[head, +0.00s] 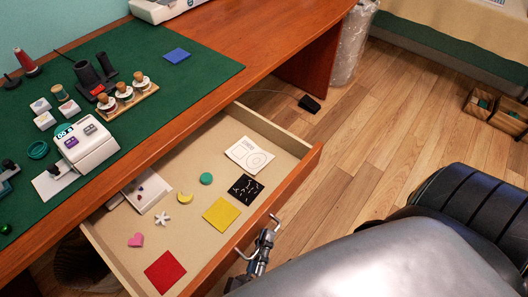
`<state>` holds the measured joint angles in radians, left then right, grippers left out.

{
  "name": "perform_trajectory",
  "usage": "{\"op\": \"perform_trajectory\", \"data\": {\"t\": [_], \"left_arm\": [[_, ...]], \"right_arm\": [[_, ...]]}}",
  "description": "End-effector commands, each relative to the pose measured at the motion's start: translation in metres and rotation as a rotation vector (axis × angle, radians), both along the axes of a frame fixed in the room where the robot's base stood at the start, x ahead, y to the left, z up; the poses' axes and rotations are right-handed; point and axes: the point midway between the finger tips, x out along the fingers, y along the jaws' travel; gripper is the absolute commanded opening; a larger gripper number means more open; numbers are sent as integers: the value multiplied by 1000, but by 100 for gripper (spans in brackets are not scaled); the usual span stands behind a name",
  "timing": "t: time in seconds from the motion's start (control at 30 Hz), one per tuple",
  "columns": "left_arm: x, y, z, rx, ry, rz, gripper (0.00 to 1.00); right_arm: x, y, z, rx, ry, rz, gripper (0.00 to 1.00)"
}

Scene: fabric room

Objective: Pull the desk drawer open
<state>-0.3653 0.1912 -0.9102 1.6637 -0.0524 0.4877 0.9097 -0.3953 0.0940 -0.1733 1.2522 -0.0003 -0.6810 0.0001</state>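The desk drawer (305,169) stands well out from under the wooden desk (240,40), so its inside shows. Its metal handle (240,254) is on the outer front face, partly covered by my gripper. The fingertips are small and partly hidden.
The drawer holds a red square (165,271), a yellow square (221,214), a black card (245,188), a white card (249,154) and small shapes. A green mat (190,85) with sewing things covers the desktop. Wooden crates (508,115) stand on the floor at right.

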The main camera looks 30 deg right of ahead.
Motion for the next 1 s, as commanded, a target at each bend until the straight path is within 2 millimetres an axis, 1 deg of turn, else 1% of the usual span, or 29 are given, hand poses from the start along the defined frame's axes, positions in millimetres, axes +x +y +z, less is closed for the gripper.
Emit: {"op": "perform_trajectory", "data": {"t": [0.3, 0.43, 0.57, 0.8, 1.0], "left_arm": [[0, 0, 0, 1, 1, 0, 19], [-5, 6, -3, 2, 3, 0, 19], [-18, 23, -7, 4, 4, -2, 19], [-50, 63, -19, 6, 4, -3, 19], [-68, 86, -24, 3, 4, -1, 19]], "right_arm": [[0, 0, 0, 1, 2, -1, 40], [0, 0, 0, 1, 1, -2, 40], [0, 0, 0, 1, 1, -1, 40], [0, 0, 0, 0, 1, -1, 40], [0, 0, 0, 0, 1, -1, 40]]}}
